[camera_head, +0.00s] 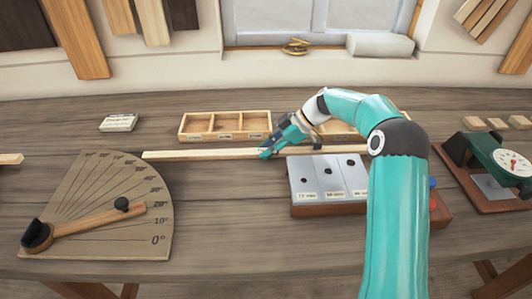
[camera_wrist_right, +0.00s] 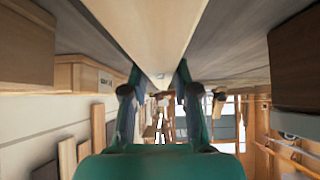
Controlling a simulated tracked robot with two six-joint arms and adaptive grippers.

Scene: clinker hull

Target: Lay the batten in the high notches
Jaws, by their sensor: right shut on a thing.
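The batten (camera_head: 200,154) is a long, thin, pale wooden strip. It runs nearly level across the middle of the bench in the head view, and its right part passes behind my right arm. My right gripper (camera_head: 268,152) is shut on the batten around its middle. In the right wrist view, the batten (camera_wrist_right: 155,25) lies between the two fingers (camera_wrist_right: 158,82). I cannot tell whether the batten touches the bench. No high notches can be made out in these views. My left gripper is not in view.
A wooden compartment tray (camera_head: 183,133) stands behind the batten. A metal-topped block with holes (camera_head: 318,177) is in front of it. A protractor board (camera_head: 95,195) with a pivoting arm lies left. A dial gauge (camera_head: 508,163) stands right. The front middle bench (camera_head: 235,235) is clear.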

